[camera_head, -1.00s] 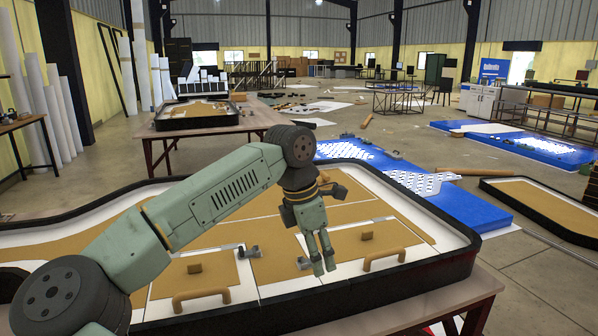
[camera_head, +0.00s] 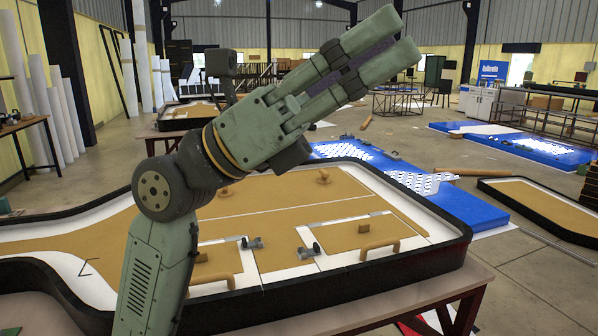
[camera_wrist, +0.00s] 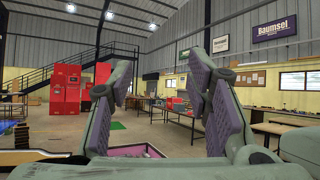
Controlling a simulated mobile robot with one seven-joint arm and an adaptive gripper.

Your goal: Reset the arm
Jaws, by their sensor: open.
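My gripper (camera_head: 404,36) is raised high above the lightbox tray, its fingers pointing up and to the right in the head view. In the wrist view its two padded fingers (camera_wrist: 170,88) stand well apart with nothing between them, so it is open and empty. My arm rises from the bottom left of the head view and hides part of the tray. The lightbox tray (camera_head: 432,270) has a black rim and tan panels, with small dark latches and tan handles on its near side.
The tray rests on a table (camera_head: 470,298). Blue panels (camera_head: 470,207) lie on the floor behind it, and another black-rimmed tray (camera_head: 545,213) is at the right. A second table (camera_head: 150,130) stands behind at left. The air around my gripper looks free.

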